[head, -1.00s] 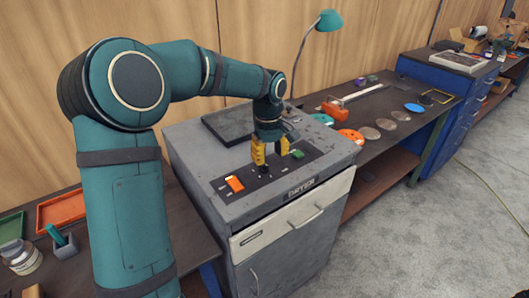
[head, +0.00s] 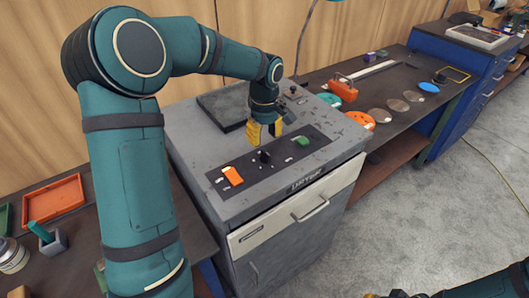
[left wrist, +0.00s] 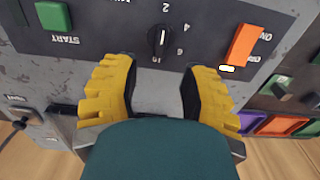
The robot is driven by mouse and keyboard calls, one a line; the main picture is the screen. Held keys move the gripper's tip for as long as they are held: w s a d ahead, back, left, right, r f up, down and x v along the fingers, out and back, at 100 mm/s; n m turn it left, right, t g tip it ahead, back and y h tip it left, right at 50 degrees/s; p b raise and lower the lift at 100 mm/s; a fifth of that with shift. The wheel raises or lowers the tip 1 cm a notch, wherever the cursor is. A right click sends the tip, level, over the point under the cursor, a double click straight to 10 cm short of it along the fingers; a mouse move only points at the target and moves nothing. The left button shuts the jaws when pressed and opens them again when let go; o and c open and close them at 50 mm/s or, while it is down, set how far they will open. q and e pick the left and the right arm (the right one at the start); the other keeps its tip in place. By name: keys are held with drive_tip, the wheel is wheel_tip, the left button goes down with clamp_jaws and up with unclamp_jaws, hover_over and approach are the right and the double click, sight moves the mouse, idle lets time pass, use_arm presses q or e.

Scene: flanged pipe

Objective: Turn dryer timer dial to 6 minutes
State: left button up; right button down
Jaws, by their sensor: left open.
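The dryer timer dial (head: 265,157) is a black knob in the middle of the dark control strip. It also shows in the left wrist view (left wrist: 158,42), with a white line on it and the numerals 4 and 6 on its right. I cannot tell exactly which mark the line meets. My left gripper (head: 264,132) has yellow fingers spread apart and empty, behind the dial in the head view. In the left wrist view the fingers (left wrist: 157,75) stand to either side below the dial, not touching it. My right gripper (head: 392,294) shows only partly at the bottom edge.
An orange switch (head: 232,176) and a green START button (head: 302,141) flank the dial on the strip. A dark raised plate (head: 222,106) lies behind on the dryer top (head: 190,140).

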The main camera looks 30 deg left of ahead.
sight(264, 151)
use_arm(q)
wheel_tip(264, 151, down, 6)
drive_tip(key=shift+f+b, duration=0.1)
drive_tip(key=shift+b, duration=0.2)
clamp_jaws()
